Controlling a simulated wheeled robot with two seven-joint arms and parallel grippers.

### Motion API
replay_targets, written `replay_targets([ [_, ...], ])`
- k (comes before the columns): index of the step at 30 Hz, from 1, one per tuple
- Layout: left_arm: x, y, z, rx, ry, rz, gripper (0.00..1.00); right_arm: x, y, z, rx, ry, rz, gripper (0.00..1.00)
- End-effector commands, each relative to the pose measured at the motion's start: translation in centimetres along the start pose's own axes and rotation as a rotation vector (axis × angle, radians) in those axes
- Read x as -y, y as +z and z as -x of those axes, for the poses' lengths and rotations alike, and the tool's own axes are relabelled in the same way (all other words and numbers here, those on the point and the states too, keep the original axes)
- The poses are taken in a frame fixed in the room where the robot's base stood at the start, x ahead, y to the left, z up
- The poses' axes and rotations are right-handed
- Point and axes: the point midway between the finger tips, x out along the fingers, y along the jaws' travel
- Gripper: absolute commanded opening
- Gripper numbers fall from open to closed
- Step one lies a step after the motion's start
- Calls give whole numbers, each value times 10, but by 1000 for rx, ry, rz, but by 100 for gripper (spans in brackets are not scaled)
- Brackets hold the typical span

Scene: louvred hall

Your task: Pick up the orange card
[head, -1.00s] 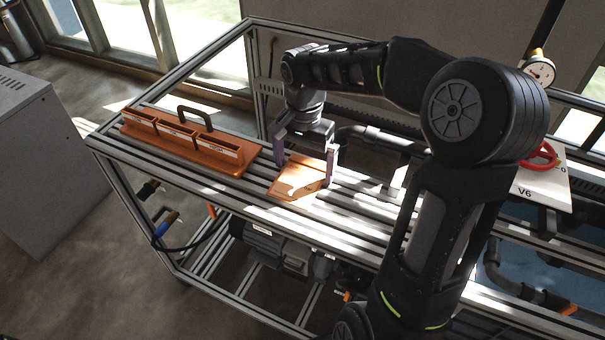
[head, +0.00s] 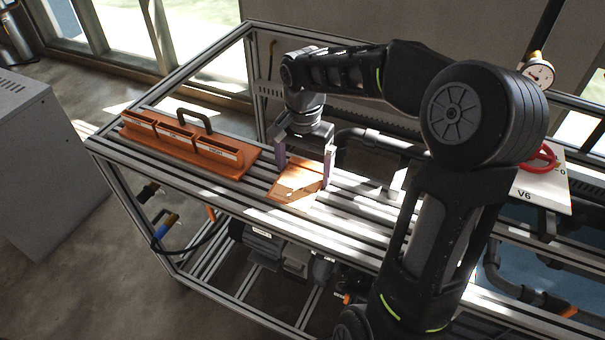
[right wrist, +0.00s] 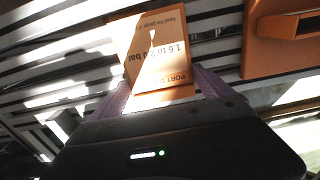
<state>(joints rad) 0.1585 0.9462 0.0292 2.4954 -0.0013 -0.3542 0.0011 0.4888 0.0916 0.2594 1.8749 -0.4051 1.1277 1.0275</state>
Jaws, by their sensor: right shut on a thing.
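The orange card (head: 297,184) lies at the slatted top of the metal bench, partly sunlit. My right gripper (head: 304,176) points down over it, with one purple finger at each side, and is shut on it. In the right wrist view the card (right wrist: 160,42) stretches out between the two fingers, with black print including "PORT" and "bar" upside down. The gripper hides the card's near end in that view. I cannot tell whether the card is clear of the slats. My left gripper is not in view.
An orange rack (head: 236,170) with open compartments and a black handle stands left of the card. A dark pipe (head: 372,138) runs behind on the right. A white "V6" plate with a red handle (head: 543,157) is at far right. Bare slats lie in front.

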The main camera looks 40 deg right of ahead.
Motion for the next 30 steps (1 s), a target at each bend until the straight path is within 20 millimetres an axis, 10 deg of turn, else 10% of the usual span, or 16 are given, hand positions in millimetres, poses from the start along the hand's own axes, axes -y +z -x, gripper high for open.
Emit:
replay_targets([
  [21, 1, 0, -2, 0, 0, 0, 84, 1, 0, 94, -1, -2, 1, 50],
  [30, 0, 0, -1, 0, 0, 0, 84, 0, 0, 100, 0, 0, 0, 50],
])
